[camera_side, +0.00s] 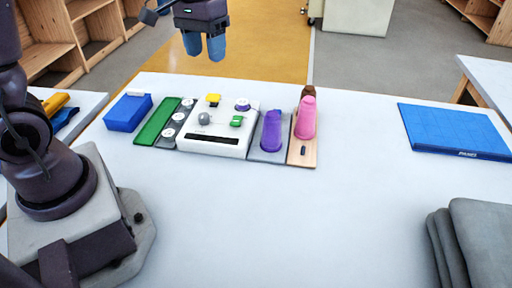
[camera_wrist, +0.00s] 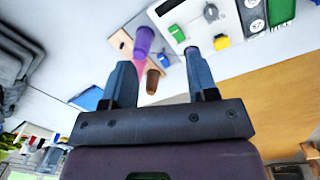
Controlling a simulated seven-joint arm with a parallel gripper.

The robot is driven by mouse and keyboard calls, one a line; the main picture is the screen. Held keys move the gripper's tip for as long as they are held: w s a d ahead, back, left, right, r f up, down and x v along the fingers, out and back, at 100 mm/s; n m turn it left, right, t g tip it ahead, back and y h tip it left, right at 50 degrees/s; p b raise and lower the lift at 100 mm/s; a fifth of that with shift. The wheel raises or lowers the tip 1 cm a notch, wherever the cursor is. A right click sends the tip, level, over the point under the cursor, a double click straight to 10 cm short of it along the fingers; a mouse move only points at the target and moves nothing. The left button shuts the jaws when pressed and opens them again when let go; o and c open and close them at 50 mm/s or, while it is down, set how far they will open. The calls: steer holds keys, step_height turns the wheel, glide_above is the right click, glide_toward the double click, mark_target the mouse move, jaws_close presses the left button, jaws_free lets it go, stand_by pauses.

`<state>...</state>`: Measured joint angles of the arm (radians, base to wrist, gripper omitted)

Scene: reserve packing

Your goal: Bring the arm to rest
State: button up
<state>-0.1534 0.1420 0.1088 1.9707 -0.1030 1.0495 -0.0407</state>
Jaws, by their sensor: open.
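My gripper (camera_side: 204,46) hangs in the air above the far edge of the white table (camera_side: 300,215), behind the white box. Its two blue fingers are apart with nothing between them, and they also show in the wrist view (camera_wrist: 162,82). The fingers touch nothing in the side view. Part of my arm shows at the left of the side view, and the links between it and the gripper are out of the picture.
A blue block (camera_side: 128,112), a green plate (camera_side: 158,121), a white box with knobs (camera_side: 222,146), a purple cup (camera_side: 272,131) and a pink cup (camera_side: 306,118) stand in a row. A blue mat (camera_side: 455,130) and grey cloth (camera_side: 480,235) lie right. The front middle is clear.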

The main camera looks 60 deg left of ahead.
steer(key=s+d+r+m+t, duration=0.2)
steer(key=s+d+r, duration=0.1)
steer(key=s, duration=0.3)
steer(key=s+d+r+m+t, duration=0.2)
steer(key=s+d+r+t, duration=0.1)
steer(key=s, duration=0.4)
steer(key=shift+s+d+r+t+y, duration=0.2)
steer(key=shift+d+r+t+y, duration=0.1)
steer(key=shift+d+r+y, duration=0.25)
